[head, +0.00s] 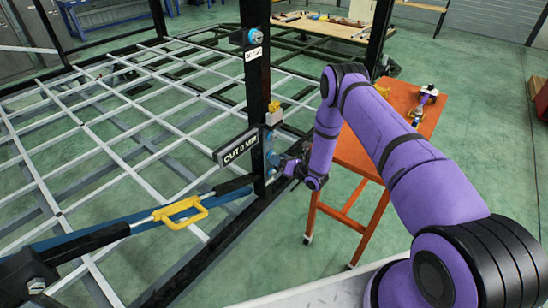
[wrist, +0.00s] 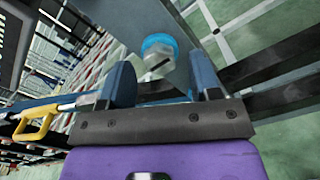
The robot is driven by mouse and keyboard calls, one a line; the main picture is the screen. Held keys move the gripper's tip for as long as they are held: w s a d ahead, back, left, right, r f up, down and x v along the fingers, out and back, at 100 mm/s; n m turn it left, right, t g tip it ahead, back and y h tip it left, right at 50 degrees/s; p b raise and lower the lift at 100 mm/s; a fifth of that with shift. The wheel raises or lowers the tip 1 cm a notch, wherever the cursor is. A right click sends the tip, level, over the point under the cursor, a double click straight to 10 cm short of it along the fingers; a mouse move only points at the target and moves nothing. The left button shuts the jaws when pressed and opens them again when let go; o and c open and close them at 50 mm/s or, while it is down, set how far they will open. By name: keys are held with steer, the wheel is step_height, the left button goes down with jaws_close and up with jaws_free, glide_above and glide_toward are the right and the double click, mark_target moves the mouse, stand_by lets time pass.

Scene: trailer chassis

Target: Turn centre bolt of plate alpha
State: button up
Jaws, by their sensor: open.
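In the wrist view, a bolt with a blue collar and a pale grey head (wrist: 157,52) stands on a dark grey surface. My gripper (wrist: 163,72) is open, with one blue-grey finger on each side of the bolt in the picture. I cannot tell whether a finger touches it. In the head view my gripper (head: 279,164) is at the black post, just right of a sign (head: 238,147) that seems to read "OUT 8 MM". Another blue bolt (head: 250,35) is higher on the post, above a small white label. No readable mark tells which plate is alpha.
The black post (head: 257,85) belongs to a chassis with a pale grid floor (head: 110,140). A yellow handle (head: 180,211) is on a bar to the left. A yellow part (head: 274,106) sits above the gripper. An orange trolley (head: 360,150) stands close behind my arm.

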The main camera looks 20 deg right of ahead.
steer(key=shift+x, duration=1.3)
steer(key=shift+c, duration=0.2)
steer(key=c, duration=0.9)
steer(key=shift+m, duration=0.3)
